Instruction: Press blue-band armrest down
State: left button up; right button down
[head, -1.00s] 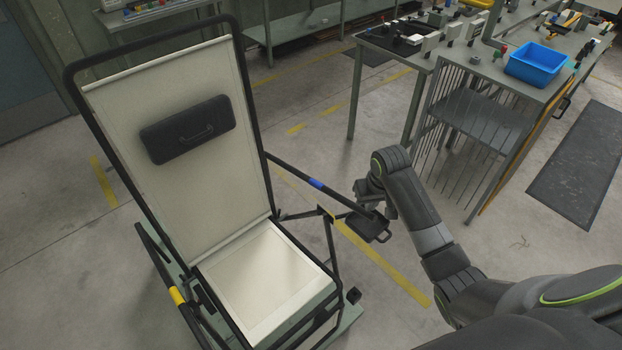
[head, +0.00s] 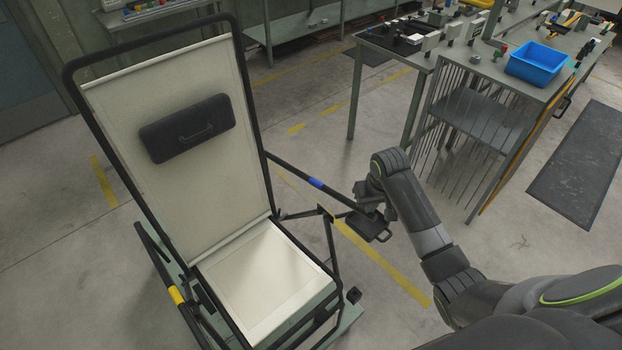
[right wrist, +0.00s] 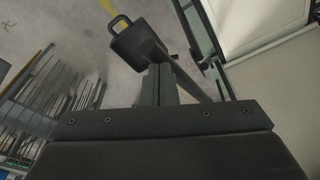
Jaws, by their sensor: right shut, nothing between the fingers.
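The folding lounger has a cream seat (head: 265,281) and a tall cream backrest (head: 170,105) in a black frame. The blue-band armrest (head: 316,183) is a dark bar sloping from the backrest frame down to the right, with a dark looped end piece (head: 368,227). My right gripper (head: 375,208) is shut and empty, at the outer end of this bar, just above the end piece. In the right wrist view the closed fingers (right wrist: 165,85) overlap the bar, and the end piece (right wrist: 138,42) shows beyond them; contact is hard to tell. My left gripper is out of view.
The yellow-band armrest (head: 176,294) lies along the lounger's left side. A dark headrest pad (head: 188,129) hangs on the backrest. A workbench with a blue bin (head: 537,64) stands at the back right.

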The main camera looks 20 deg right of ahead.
aim_at(369, 215)
jog(key=shift+f+b, duration=2.1)
jog(key=shift+f, duration=2.65)
notch_tip(369, 215, up, 5)
jog(key=p, duration=0.6)
jog(key=shift+r, duration=1.05)
